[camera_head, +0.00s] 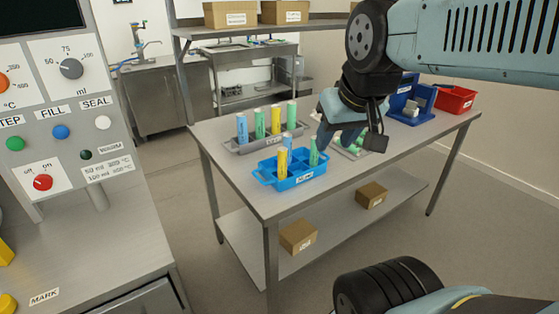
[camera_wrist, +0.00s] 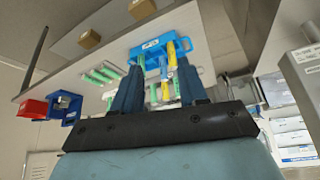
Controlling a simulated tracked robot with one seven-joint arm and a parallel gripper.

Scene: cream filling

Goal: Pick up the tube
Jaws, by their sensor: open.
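The tray holds a yellow tube (camera_head: 282,163), a blue tube (camera_head: 288,140) and a green tube (camera_head: 313,153), all upright. The green tube is closest to my fingers in the head view; I cannot tell whether they touch. In the wrist view, my open fingers (camera_wrist: 159,70) point toward the blue tray (camera_wrist: 139,50), with the yellow tube (camera_wrist: 171,55) and blue tube (camera_wrist: 163,66) showing between them. Nothing is visibly held.
A grey rack (camera_head: 235,149) with several upright tubes stands behind the blue tray. Several green tubes (camera_wrist: 101,75) lie to the side, partly hidden behind my gripper in the head view. A blue bin (camera_head: 403,103) and red bin (camera_head: 455,99) stand at the right end. The table's front is clear.

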